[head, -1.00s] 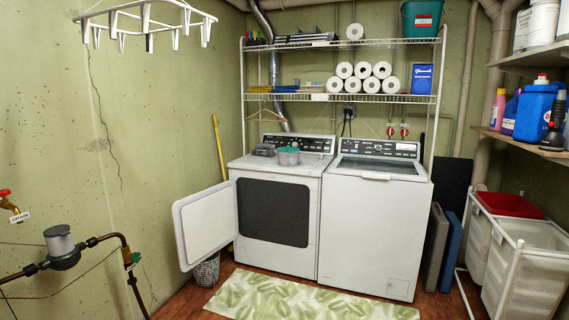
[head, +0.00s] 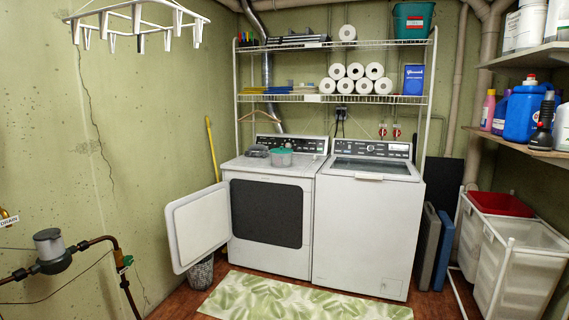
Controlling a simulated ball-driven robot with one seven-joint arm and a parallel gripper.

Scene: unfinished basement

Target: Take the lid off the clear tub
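My gripper is not in view.
The left machine's door (head: 197,227) hangs open into the room on the left. A washer (head: 368,220) stands right of it. A green leaf-patterned mat (head: 305,299) lies in front. Wire shelves (head: 330,97) stand above; a hamper (head: 520,265) is at right.

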